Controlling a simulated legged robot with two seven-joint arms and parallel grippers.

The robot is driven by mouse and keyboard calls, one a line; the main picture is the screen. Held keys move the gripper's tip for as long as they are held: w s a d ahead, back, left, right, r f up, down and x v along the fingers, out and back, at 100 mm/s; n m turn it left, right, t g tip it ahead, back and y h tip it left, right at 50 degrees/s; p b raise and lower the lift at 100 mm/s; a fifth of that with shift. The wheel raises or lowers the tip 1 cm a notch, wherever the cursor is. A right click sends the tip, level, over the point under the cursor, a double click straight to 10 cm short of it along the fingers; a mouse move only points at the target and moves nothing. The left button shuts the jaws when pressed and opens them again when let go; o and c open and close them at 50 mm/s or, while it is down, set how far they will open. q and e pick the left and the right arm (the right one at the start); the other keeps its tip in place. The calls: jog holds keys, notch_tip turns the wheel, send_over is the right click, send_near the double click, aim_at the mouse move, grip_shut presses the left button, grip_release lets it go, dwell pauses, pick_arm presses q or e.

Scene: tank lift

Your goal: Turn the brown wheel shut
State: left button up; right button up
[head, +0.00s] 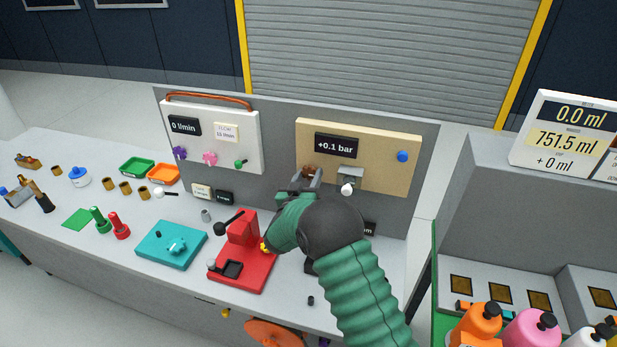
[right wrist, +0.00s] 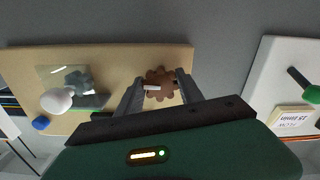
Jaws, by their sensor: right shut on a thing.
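The brown wheel (head: 309,170) is on the tan panel (head: 385,142), below the +0.1 bar display (head: 335,147). In the right wrist view the brown wheel (right wrist: 158,84) has a lobed rim and a pale mark. My right gripper (head: 306,180) reaches up to the panel from the front. In the right wrist view its two fingers (right wrist: 159,86) are on either side of the wheel, shut on it. The gripper and arm hide part of the wheel in the head view. My left gripper is not in view.
A white knob (head: 348,189) and a blue knob (head: 402,156) are right of the wheel in the head view. A white panel (head: 255,135) stands left. A red press (head: 242,255) and a teal plate (head: 170,245) sit on the bench below.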

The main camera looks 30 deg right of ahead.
jog(key=shift+f+m+b, duration=0.2)
jog(key=shift+m+b, duration=0.2)
jog(key=shift+b, duration=0.1)
jog(key=m+b, duration=0.7)
jog(key=b, duration=0.1)
jog(key=m+b, duration=0.6)
jog(key=b, duration=0.2)
jog(key=shift+w+a+f+m, duration=0.1)
jog(key=shift+w+a+m, duration=0.05)
jog(key=shift+m, duration=0.25)
jog(key=shift+r+m+b, duration=0.2)
jog(key=shift+m+b, duration=1.25)
jog(key=shift+m, duration=0.05)
jog(key=o, duration=1)
jog(key=shift+c, duration=0.2)
jog(key=o, duration=0.4)
jog(key=shift+w, duration=0.1)
jog(key=shift+o, duration=0.2)
jog(key=shift+r, duration=0.1)
